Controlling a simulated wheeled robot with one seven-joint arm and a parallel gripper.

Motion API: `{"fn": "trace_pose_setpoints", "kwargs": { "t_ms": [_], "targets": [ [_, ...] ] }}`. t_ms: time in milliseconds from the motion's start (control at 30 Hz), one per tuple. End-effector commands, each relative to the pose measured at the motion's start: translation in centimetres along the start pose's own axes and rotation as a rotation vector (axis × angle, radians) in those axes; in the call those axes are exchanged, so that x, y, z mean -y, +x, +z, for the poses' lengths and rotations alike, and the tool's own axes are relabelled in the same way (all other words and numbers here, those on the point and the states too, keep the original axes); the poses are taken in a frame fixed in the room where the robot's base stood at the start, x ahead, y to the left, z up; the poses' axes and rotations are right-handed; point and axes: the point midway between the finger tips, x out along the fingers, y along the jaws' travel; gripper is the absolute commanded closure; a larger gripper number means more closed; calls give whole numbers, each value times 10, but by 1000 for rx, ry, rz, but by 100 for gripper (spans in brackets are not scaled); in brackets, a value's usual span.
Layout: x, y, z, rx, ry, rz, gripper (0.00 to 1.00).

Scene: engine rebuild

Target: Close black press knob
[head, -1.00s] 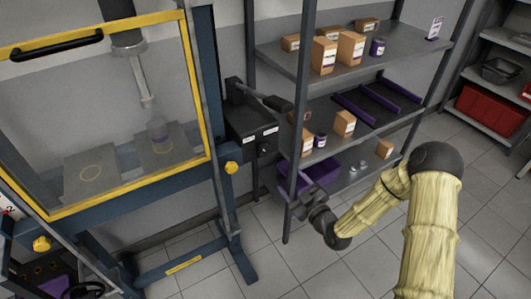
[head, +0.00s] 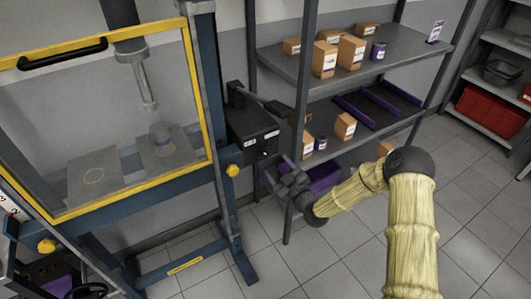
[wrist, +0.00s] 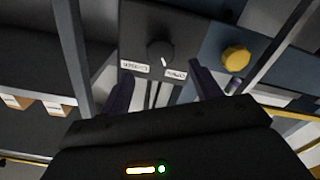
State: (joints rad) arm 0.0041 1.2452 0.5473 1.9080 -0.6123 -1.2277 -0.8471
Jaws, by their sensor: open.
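The black press knob (wrist: 160,52) is on the face of a dark box, in the upper middle of the wrist view. White labels sit below it on both sides, apparently reading CLOSED (wrist: 135,67) and OPEN (wrist: 175,74). In the head view the dark control box (head: 252,130) is fixed to the right of the press frame, and the knob is small there. My gripper (wrist: 160,88) is open and empty, its two dark purple fingers pointing at the box from short of the knob. In the head view my gripper (head: 276,171) is just below and right of the box.
A yellow knob (wrist: 236,57) is right of the box in the wrist view. The blue press frame (head: 208,100) carries a yellow-edged guard (head: 200,90). A grey shelf rack (head: 305,80) with several cartons stands close right of the box. A purple bin (head: 325,177) is low behind my gripper.

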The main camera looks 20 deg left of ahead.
Motion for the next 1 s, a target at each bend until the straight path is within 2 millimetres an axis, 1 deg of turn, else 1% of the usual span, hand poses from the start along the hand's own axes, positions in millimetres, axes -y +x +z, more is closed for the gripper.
{"fn": "trace_pose_setpoints", "kwargs": {
  "t_ms": [33,200,400,500,667,933,967,1000],
  "targets": [
    [0,8,-1,-1,0,0,37],
    [2,35,-2,-3,0,-4,37],
    [4,64,-2,-3,0,-6,37],
    [4,75,-2,-4,0,-6,37],
    [3,83,-1,-1,1,-5,37],
    [3,84,-1,-1,0,-5,37],
    [3,84,-1,-1,0,-5,41],
    [3,84,-1,-1,0,-5,49]
  ]
}}
